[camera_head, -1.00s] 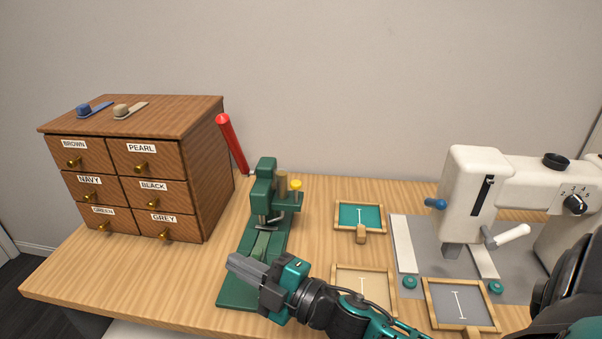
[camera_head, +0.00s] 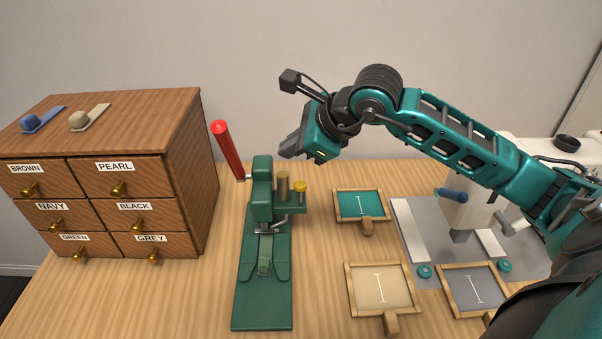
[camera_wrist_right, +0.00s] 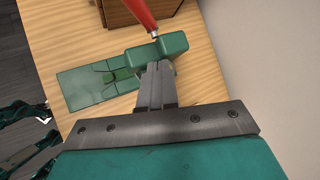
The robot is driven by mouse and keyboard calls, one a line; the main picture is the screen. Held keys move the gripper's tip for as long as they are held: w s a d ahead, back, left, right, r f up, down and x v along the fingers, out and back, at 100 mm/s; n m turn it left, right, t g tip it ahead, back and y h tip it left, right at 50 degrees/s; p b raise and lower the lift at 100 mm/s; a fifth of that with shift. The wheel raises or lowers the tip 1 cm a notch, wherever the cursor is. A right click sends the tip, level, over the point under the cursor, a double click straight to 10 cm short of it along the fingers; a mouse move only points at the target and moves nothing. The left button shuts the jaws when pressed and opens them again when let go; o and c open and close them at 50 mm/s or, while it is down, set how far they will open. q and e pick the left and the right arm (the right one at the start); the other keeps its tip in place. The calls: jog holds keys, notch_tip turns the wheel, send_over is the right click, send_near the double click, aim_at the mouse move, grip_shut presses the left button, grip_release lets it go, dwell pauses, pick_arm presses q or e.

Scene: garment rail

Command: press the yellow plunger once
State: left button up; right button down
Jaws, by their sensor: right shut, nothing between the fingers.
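The yellow plunger (camera_head: 300,187) is a small yellow-topped knob on the right side of the green press (camera_head: 262,300), beside a taller brass post (camera_head: 283,184). My right gripper (camera_head: 290,151) is shut and empty, raised above and behind the plunger, apart from it. In the right wrist view the shut fingers (camera_wrist_right: 157,88) point toward the green press (camera_wrist_right: 95,82) and its red lever (camera_wrist_right: 140,12); the yellow plunger is not visible there, hidden behind the fingers or out of frame. My left gripper is not in the head view.
The red lever (camera_head: 228,150) leans up from the press, left of my right gripper. A wooden drawer cabinet (camera_head: 180,120) stands at the left. Framed trays (camera_head: 380,265) and a white sewing machine (camera_head: 465,215) are at the right.

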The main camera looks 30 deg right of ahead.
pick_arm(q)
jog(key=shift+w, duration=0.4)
pick_arm(e)
jog(key=d, duration=0.1)
jog(key=d+r+h, duration=0.1)
jog(key=w+d, duration=0.1)
jog(key=shift+r+t+h, duration=0.3)
jog(key=shift+r+h, duration=0.1)
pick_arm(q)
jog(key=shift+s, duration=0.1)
pick_arm(e)
jog(key=shift+f, duration=0.15)
jog(key=b, duration=0.5)
send_over(303, 186)
notch_tip(303, 186, down, 8)
jog(key=shift+r, duration=0.1)
jog(key=shift+f+b, duration=0.35)
jog(key=shift+f, duration=0.1)
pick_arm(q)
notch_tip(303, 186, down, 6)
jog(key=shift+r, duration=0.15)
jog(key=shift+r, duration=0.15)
